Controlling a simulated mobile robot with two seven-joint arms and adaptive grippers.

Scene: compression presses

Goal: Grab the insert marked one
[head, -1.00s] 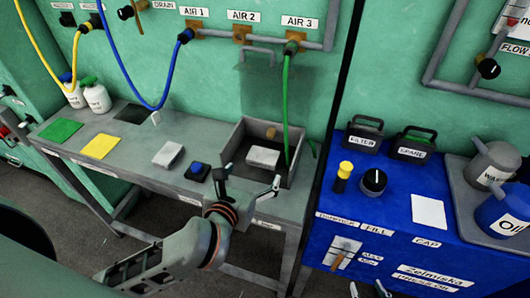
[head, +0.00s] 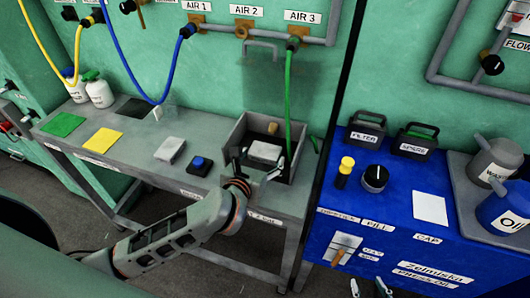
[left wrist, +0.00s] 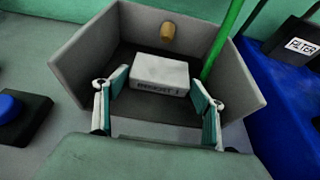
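The insert marked one is a pale grey block (head: 265,152) lying in an open grey bin (head: 292,180) on the bench. It also shows in the left wrist view (left wrist: 160,73), with dark lettering ending in "1" on its near face. My left gripper (head: 259,168) is open over the bin's front, its fingers spread to either side of the block's near end. In the left wrist view the left gripper (left wrist: 158,97) has a visible gap between each finger and the block. My right gripper (head: 371,290) shows only as tips at the bottom edge.
A tan knob (left wrist: 167,31) sits at the bin's back wall, and a green hose (head: 287,95) hangs into the bin. A black-and-blue button (head: 199,166) and another pale block (head: 171,151) lie left of the bin. A blue machine (head: 390,225) stands to the right.

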